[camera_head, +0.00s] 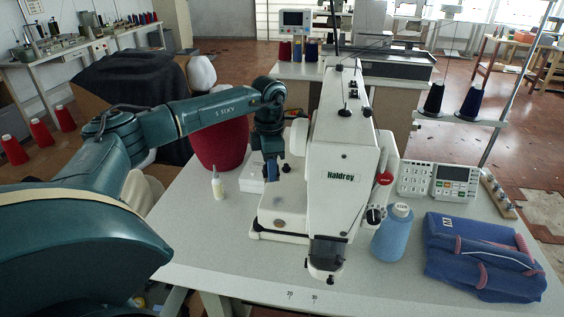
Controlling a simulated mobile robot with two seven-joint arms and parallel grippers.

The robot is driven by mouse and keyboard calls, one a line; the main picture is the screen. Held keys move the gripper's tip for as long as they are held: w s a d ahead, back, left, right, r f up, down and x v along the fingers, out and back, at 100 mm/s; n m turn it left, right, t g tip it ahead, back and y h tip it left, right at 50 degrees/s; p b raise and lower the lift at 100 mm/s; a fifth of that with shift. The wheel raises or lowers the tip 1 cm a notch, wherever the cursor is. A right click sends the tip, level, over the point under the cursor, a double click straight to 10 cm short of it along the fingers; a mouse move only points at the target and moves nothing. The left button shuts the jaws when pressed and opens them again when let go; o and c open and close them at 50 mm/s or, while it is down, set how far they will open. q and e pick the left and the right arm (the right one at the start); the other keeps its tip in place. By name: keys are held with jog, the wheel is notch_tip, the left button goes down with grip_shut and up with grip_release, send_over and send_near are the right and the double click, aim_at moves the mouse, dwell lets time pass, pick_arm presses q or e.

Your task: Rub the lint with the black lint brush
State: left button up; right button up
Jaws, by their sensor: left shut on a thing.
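My left gripper (271,168) reaches in from the left and points down beside the left side of the white Haldrey sewing machine (338,150), above the back of its bed. It is shut on a small dark thing, which seems to be the black lint brush; the fingers mostly hide it, and I cannot tell whether its tip touches the bed. The pale machine bed (268,208) shows below the gripper. A small brownish-grey patch (279,222) lies on the bed's front part; I cannot tell if it is lint. My right gripper is not in view.
A small white bottle (218,187) and a white box (252,178) stand left of the bed, before a dark red cone (219,145). A blue thread cone (392,233), keypad panel (438,181) and folded blue garment (484,257) are on the right. The table front left is clear.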

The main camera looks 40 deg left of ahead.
aim_at(273, 202)
pick_arm(q)
jog(key=shift+f+b, duration=0.8)
jog(key=shift+f, duration=0.05)
notch_tip(273, 202, down, 3)
jog(key=shift+r+b, duration=0.1)
jog(key=shift+b, duration=1.1)
jog(key=shift+f+b, duration=0.6)
jog(key=shift+f, duration=0.15)
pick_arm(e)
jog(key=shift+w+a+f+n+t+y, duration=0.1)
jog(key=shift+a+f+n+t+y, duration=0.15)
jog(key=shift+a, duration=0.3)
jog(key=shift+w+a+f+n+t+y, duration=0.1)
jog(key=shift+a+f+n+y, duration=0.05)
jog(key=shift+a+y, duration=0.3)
pick_arm(q)
jog(key=shift+f, duration=0.2)
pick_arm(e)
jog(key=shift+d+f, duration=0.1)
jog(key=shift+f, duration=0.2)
pick_arm(q)
jog(key=shift+f+b, duration=0.55)
jog(key=shift+f, duration=0.3)
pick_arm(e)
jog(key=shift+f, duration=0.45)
pick_arm(q)
jog(key=shift+d+r, duration=0.1)
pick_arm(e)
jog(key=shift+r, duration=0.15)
